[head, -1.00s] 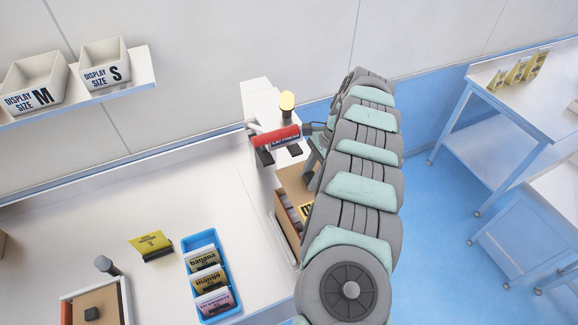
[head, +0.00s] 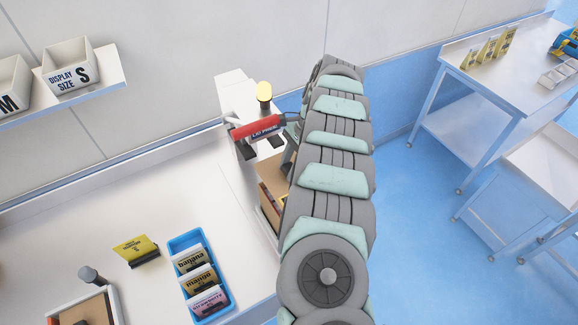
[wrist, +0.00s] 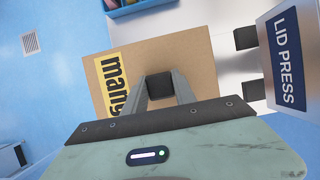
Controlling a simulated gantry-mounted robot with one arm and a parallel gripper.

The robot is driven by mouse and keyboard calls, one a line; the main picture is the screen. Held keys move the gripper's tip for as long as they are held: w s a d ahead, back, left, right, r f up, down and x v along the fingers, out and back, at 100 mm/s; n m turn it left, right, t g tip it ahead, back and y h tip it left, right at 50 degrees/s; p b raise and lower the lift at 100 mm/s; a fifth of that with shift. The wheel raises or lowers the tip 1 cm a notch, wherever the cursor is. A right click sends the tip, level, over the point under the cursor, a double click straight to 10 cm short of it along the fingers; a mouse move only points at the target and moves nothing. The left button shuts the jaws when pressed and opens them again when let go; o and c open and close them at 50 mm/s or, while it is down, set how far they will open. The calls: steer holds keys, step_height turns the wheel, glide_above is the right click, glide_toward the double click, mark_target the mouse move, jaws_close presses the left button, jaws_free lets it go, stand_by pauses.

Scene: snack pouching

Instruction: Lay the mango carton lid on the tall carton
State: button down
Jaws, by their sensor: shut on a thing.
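In the wrist view my gripper (wrist: 160,90) is shut on the dark square knob of the mango carton lid (wrist: 200,60). The lid is brown cardboard with a yellow mango label (wrist: 113,82), partly hidden by a finger. In the head view my arm hides the gripper. A brown open carton (head: 272,172) shows beside my arm, below the lid press, with its right side hidden. I cannot tell whether this is the tall carton, or whether the lid touches a carton.
The lid press (head: 262,130), with a red head, stands by the wall; its sign shows close to the lid's right (wrist: 288,62). A blue tray (head: 228,300) of flavour cards, a yellow card (head: 135,250) and another carton (head: 85,305) occupy the bench (head: 90,215).

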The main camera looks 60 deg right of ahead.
steer(key=shift+f+b, duration=2.7)
steer(key=shift+f, duration=1.05)
steer(key=c, duration=0.9)
jaws_free()
steer(key=b+v, duration=0.2)
steer(key=v, duration=0.8)
steer(key=shift+s+d+r, duration=0.1)
steer(key=shift+d+r, duration=0.05)
steer(key=shift+r, duration=0.2)
